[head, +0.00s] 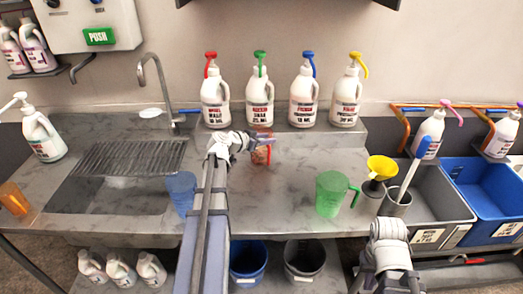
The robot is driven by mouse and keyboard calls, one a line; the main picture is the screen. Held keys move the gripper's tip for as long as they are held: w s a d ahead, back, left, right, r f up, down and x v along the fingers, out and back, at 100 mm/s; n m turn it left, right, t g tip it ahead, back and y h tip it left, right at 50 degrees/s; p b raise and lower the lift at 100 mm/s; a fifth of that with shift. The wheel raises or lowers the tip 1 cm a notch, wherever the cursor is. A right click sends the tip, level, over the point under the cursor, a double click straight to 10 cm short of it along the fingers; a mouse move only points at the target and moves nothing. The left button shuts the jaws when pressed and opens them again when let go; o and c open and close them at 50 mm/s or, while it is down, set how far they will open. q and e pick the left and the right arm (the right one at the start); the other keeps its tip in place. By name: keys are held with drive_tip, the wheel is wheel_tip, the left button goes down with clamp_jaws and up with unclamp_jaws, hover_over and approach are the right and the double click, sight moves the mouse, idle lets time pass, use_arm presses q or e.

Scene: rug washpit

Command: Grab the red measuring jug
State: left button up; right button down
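The red measuring jug (262,153) stands on the steel counter, in front of the raised ledge with the pump bottles. It is small in the view, and its left side is partly covered by my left gripper (246,141). My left gripper reaches over the counter from below, with its tips right at the jug's upper left. I cannot tell whether the fingers touch the jug or how far apart they are. My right gripper (388,232) is low at the right, by the counter's front edge, away from the jug. Its fingers are not clear.
A blue jug (182,191) stands left of my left arm, and a green jug (330,194) stands to the right. A yellow funnel (381,168) and a metal cup (395,203) are further right. Several pump bottles (260,98) line the ledge. A sink (115,195) is at left.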

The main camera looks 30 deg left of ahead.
use_arm(q)
clamp_jaws()
idle(1.2)
